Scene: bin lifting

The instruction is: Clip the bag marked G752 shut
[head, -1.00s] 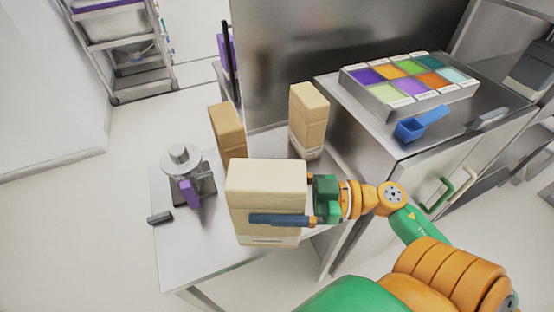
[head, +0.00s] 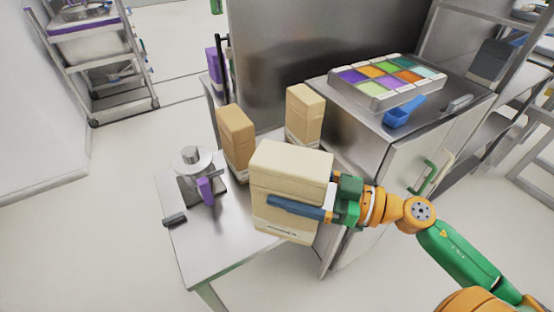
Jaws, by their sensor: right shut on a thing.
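A large cream bag (head: 290,170) with a flat, closed-looking top is held by my right gripper (head: 290,203). One blue finger lies across its near face; the other finger is hidden behind it. The bag is slightly tilted and hangs in front of the steel table. A label strip shows low on it, too small to read. Two tan bags stand on the table behind it, one at left (head: 237,140) and one at right (head: 304,115). I cannot tell which bag is G752. A small dark piece (head: 175,219), perhaps a clip, lies at the table's left edge. My left gripper is not in view.
A steel device with a round top (head: 191,160) and a purple part (head: 205,190) stands on the table (head: 215,245). At right, a higher counter holds a tray of coloured compartments (head: 375,98) and a blue scoop (head: 404,112). A wheeled rack (head: 95,60) stands at back left.

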